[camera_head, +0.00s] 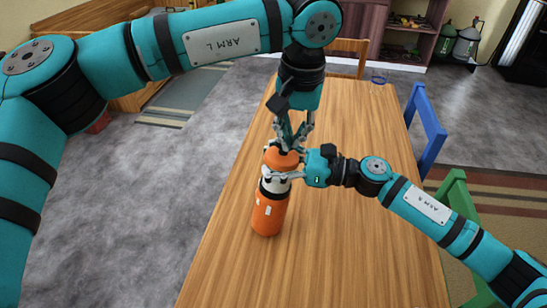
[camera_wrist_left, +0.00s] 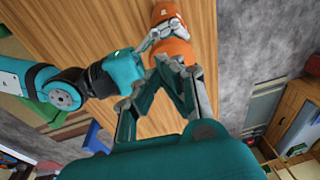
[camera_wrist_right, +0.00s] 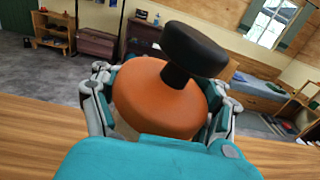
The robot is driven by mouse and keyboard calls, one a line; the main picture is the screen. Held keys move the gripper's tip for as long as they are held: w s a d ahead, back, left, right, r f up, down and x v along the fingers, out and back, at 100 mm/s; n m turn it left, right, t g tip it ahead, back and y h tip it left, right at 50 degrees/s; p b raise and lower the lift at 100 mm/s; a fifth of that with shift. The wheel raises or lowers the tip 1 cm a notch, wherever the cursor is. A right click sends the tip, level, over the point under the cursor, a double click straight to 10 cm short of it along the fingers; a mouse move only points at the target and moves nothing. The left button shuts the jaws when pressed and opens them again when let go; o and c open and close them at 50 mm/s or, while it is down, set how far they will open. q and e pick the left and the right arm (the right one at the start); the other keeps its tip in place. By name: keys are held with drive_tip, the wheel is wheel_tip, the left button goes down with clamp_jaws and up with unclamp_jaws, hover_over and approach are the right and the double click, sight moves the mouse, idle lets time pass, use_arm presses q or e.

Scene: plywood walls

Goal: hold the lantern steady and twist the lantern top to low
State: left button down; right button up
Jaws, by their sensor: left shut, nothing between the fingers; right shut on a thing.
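The orange lantern (camera_head: 268,216) stands upright on the wooden table, with a pale and black band around its upper part. Its orange top (camera_head: 280,159) also shows in the left wrist view (camera_wrist_left: 177,47). In the right wrist view the top (camera_wrist_right: 150,100) carries a black knob (camera_wrist_right: 195,49). My right gripper (camera_head: 284,175) is shut around the lantern just below the top, with fingers on both sides. My left gripper (camera_head: 290,146) points down, shut and empty, right at the lantern top; whether it touches is unclear. The low marking cannot be seen.
A blue chair (camera_head: 427,130) and a green chair (camera_head: 462,210) stand along the right side. A wooden chair (camera_head: 350,55) is at the far end.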

drive_tip(key=shift+f, duration=0.3)
use_arm(q)
drive_tip(key=r, duration=0.4)
drive_tip(key=shift+w+a, duration=0.1)
drive_tip(key=shift+w, duration=0.2)
use_arm(e)
drive_tip(key=shift+w+d, duration=0.1)
drive_tip(key=shift+d, duration=0.05)
drive_tip(key=shift+f, duration=0.1)
